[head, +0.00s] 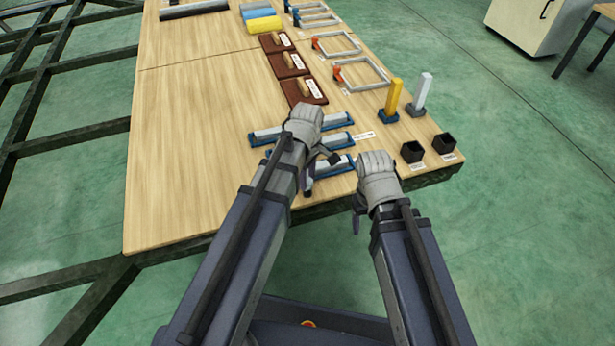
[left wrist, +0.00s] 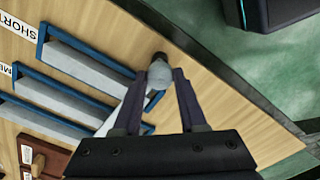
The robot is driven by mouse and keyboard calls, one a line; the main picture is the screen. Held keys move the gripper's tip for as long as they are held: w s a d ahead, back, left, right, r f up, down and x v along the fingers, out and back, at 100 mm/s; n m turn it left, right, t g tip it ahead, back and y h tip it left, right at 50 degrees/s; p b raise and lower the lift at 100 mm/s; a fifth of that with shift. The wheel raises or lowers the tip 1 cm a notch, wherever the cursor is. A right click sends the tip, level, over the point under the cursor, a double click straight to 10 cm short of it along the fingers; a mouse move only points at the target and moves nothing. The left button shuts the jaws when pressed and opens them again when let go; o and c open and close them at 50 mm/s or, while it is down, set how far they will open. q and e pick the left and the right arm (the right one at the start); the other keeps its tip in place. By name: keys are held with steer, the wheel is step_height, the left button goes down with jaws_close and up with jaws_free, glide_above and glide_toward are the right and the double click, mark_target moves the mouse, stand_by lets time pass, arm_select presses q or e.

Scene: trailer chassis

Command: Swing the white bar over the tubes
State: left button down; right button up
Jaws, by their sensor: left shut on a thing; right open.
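Three blue trays lie side by side on the wooden table, each with a long pale bar or tube along it: a far one (head: 292,131), a middle one (head: 330,140) and a near one (head: 334,167). The left wrist view shows the tray by the SHORT label (left wrist: 85,62) closest. My left gripper (head: 322,158) is low among the trays. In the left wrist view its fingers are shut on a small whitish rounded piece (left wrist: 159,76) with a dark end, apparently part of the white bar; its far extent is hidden. My right gripper (head: 356,214) is open, off the table's front edge.
Brown blocks (head: 303,89) and grey frames (head: 361,73) lie further back. The table's left side is clear (head: 190,160).

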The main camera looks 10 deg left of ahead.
arm_select(q)
steer(key=shift+n, duration=0.7)
steer(key=shift+c, duration=2.2)
jaws_free()
step_height(320, 180, up, 8)
steer(key=p, duration=0.8)
steer(key=shift+f, duration=0.1)
